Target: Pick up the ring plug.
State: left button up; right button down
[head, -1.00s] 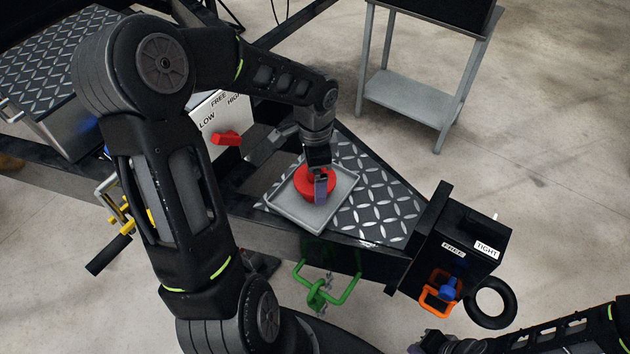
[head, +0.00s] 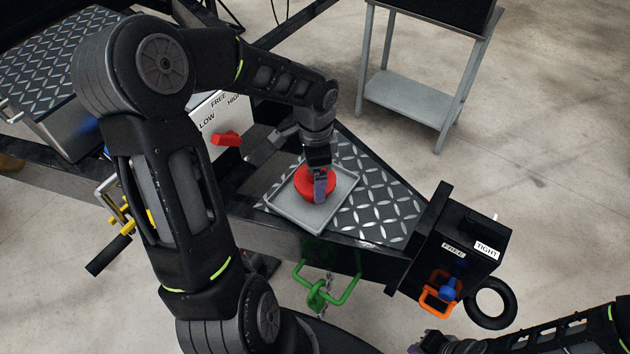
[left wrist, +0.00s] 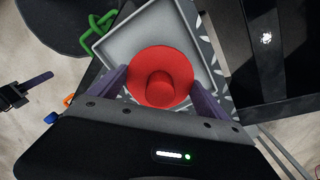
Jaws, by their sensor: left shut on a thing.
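The ring plug is a red round disc with a raised knob in its middle (head: 307,187). It sits in a shallow grey tray (head: 283,208) and also shows in the left wrist view (left wrist: 160,88). My left gripper (head: 319,188) reaches down over it from above and is shut on it. In the left wrist view the purple fingers of my left gripper (left wrist: 160,98) stand on both sides of the red piece. The plug's underside is hidden. My right gripper (head: 432,345) is partly cut off at the bottom edge, and its fingers are unclear.
The tray lies on a diamond-plate deck (head: 380,205) of the trailer frame. A black box labelled FREE and TIGHT (head: 468,238) stands to the right, with a black ring (head: 491,303) and orange handle (head: 436,300). A green handle (head: 326,292) hangs below. A red lever (head: 226,139) is left.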

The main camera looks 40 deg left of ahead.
pick_arm(q)
notch_tip(320, 180, up, 10)
jog(key=shift+r, duration=0.1)
dwell(0.5)
jog(key=shift+w, duration=0.1)
dwell(0.4)
